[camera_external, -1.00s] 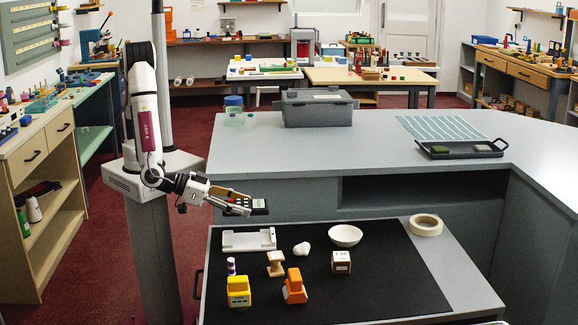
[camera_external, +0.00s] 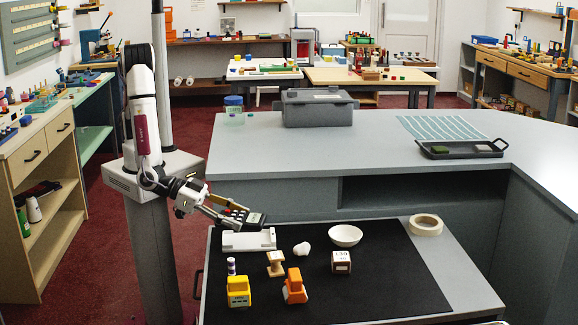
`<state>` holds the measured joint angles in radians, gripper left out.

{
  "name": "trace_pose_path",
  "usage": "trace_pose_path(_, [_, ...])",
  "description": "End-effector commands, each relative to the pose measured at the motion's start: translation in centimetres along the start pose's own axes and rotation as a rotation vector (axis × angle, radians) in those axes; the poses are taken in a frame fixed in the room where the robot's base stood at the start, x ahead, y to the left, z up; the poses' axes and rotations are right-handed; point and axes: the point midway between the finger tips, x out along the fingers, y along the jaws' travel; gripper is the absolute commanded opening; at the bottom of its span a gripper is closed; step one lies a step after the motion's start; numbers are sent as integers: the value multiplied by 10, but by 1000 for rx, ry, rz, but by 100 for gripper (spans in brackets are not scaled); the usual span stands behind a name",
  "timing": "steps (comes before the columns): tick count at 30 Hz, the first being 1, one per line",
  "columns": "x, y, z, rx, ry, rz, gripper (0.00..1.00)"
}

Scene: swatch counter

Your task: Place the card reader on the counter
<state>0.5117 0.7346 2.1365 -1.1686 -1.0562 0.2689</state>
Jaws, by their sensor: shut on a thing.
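The card reader (camera_external: 254,219) is a small dark device with a keypad. My gripper (camera_external: 236,211) is shut on its left end and holds it tilted, in the air in front of the near edge of the grey counter (camera_external: 330,152). In the picture it is just above the back of a white cradle-like block (camera_external: 249,240). Whether it touches that block I cannot tell. The fingers partly hide the reader's left side.
On the black mat (camera_external: 390,285) stand a yellow device (camera_external: 238,291), an orange one (camera_external: 294,287), a wooden spool (camera_external: 276,263), a white bowl (camera_external: 345,235) and a small box (camera_external: 341,261). A grey case (camera_external: 318,108) and a dark tray (camera_external: 440,155) sit on the counter; its middle is clear.

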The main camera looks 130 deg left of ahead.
Motion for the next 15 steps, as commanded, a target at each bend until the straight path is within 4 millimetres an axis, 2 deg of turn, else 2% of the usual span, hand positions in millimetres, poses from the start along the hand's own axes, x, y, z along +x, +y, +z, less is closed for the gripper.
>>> trace_pose_path(7, [-2,26,-9,59,3,147,21])
trace_pose_path(15, [-7,42,-22,116,3,284,21])
